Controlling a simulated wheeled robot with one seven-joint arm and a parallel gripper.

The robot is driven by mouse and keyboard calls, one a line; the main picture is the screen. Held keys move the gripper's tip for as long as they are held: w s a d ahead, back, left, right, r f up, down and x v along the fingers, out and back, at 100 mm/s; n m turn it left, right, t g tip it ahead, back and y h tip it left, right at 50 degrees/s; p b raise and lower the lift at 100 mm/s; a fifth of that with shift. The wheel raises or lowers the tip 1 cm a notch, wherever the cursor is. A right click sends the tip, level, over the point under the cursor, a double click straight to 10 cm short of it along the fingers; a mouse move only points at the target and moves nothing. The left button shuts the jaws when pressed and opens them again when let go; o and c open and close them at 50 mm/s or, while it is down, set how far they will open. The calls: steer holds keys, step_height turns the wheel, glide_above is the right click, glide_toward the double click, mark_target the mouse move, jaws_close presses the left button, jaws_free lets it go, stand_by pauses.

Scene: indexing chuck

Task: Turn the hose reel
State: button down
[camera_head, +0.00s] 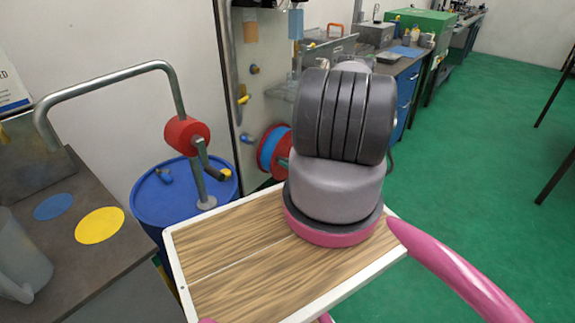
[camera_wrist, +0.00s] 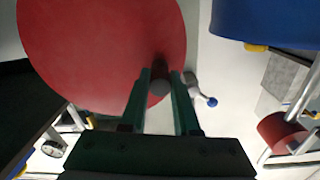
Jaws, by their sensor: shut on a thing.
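The hose reel (camera_head: 266,151) is on the upright panel, with red flanges and blue hose wound between them. Its right part is hidden behind my dark arm in the head view. In the wrist view its large red disc (camera_wrist: 85,45) fills the upper left. A short dark grey crank knob (camera_wrist: 160,88) stands out near the disc's right edge. My gripper (camera_wrist: 161,80) has its two green fingers on either side of the knob and is shut on it. The gripper itself is hidden behind my arm in the head view.
A blue drum (camera_head: 150,201) and a bent grey pipe with a red roll (camera_head: 186,134) stand left of the reel. A grey bench (camera_head: 125,245) is at lower left. Small handles stick out of the panel (camera_head: 235,60). Green floor (camera_head: 450,150) is open to the right.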

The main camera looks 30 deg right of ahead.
steer(key=c, duration=0.6)
jaws_free()
steer(key=shift+c, duration=0.2)
steer(key=shift+s+d, duration=0.1)
steer(key=shift+s, duration=0.05)
steer(key=v, duration=1)
steer(key=shift+s, duration=0.3)
steer(key=shift+d, duration=0.1)
